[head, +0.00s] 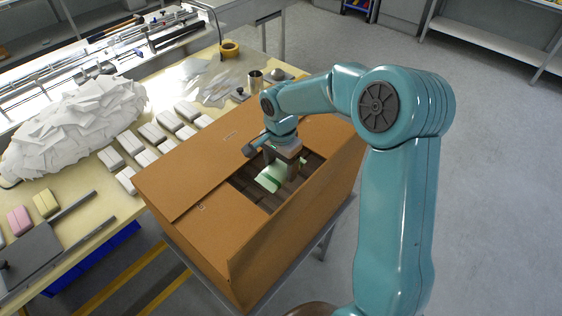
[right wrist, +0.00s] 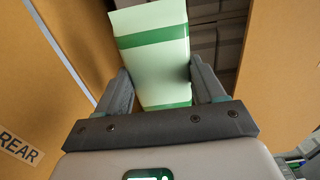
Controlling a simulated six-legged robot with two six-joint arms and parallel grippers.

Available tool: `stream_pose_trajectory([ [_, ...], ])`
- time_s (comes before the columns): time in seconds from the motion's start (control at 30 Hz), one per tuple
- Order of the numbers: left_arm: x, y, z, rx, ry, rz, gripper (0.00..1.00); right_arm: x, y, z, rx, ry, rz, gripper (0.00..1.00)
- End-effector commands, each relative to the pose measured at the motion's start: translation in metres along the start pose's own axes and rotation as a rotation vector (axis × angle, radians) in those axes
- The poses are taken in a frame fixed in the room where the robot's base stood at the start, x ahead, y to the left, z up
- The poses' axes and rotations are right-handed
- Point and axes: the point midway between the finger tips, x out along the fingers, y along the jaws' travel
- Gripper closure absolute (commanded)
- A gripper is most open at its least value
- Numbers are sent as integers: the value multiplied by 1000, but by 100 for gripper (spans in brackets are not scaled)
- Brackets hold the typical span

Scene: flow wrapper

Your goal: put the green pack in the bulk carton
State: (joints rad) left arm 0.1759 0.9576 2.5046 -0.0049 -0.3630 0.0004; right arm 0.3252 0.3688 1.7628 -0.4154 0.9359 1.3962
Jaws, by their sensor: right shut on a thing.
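The green pack (head: 270,178) is pale with green bands, and it also shows in the right wrist view (right wrist: 152,62). My right gripper (head: 284,166) is shut on it, with one finger on each side in the right wrist view (right wrist: 163,88). The bulk carton (head: 290,238) is a large brown box with an opening in its top. The gripper and pack are at this opening, over dark packs (head: 314,166) inside. How deep the pack sits, and whether it touches anything below, I cannot tell. My left gripper is not in view.
The carton stands on a metal stand beside the yellowish table (head: 88,188). On the table are a heap of white wrappers (head: 75,118), rows of pale packs (head: 152,133), a pink pack (head: 19,220) and a yellow pack (head: 45,204). Open floor (head: 490,180) lies right.

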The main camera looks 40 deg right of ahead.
Motion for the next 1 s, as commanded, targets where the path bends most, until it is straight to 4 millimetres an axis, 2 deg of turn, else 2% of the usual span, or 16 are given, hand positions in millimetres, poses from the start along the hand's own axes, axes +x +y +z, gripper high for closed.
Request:
stream_pose_trajectory([
  [0.03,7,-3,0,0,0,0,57,10,0,-1,0,0,2,59],
  [0.6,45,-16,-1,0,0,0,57,73,0,-1,0,0,2,59],
  [1.0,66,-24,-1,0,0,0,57,109,0,-1,1,0,2,59],
])
